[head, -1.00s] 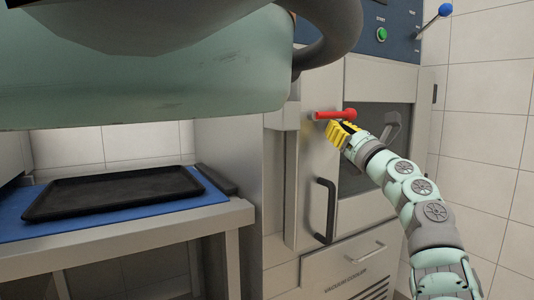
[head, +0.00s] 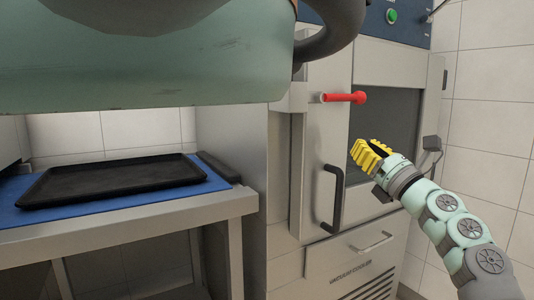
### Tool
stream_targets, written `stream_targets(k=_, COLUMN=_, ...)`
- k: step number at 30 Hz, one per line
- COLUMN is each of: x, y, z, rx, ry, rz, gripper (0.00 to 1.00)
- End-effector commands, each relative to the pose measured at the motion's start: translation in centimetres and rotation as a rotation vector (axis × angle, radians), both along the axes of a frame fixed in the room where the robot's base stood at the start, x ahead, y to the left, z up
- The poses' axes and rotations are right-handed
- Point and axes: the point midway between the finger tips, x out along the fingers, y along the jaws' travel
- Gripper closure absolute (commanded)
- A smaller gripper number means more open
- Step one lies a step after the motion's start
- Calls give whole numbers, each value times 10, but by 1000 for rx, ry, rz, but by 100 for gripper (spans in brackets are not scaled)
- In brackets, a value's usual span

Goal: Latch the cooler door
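The red latch lever (head: 345,97) lies about horizontal on the front of the steel cooler, its knob end pointing right. The cooler door (head: 385,125) has a dark window. It appears to lie flush with the front, but I cannot tell if it is fully closed. My gripper (head: 366,152) with yellow fingers is below and right of the lever, in front of the window, apart from the lever. It holds nothing that I can see. The finger gap is not clear from this angle.
A black vertical handle (head: 333,200) is below the lever. A black tray (head: 110,182) lies on a blue-topped table (head: 225,200) at left. A large green body (head: 150,75) blocks the upper left.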

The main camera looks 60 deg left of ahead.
Motion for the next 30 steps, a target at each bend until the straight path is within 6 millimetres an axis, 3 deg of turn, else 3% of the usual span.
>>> stream_targets(k=3, x=1, y=-17, z=-9, rx=-1, ry=3, rz=-5, gripper=100)
stream_targets(k=9, x=-2, y=-29, z=-13, rx=2, ry=1, rz=-2, gripper=100)
stream_targets(k=30, x=-3, y=-33, z=-9, rx=2, ry=34, rz=20, gripper=100)
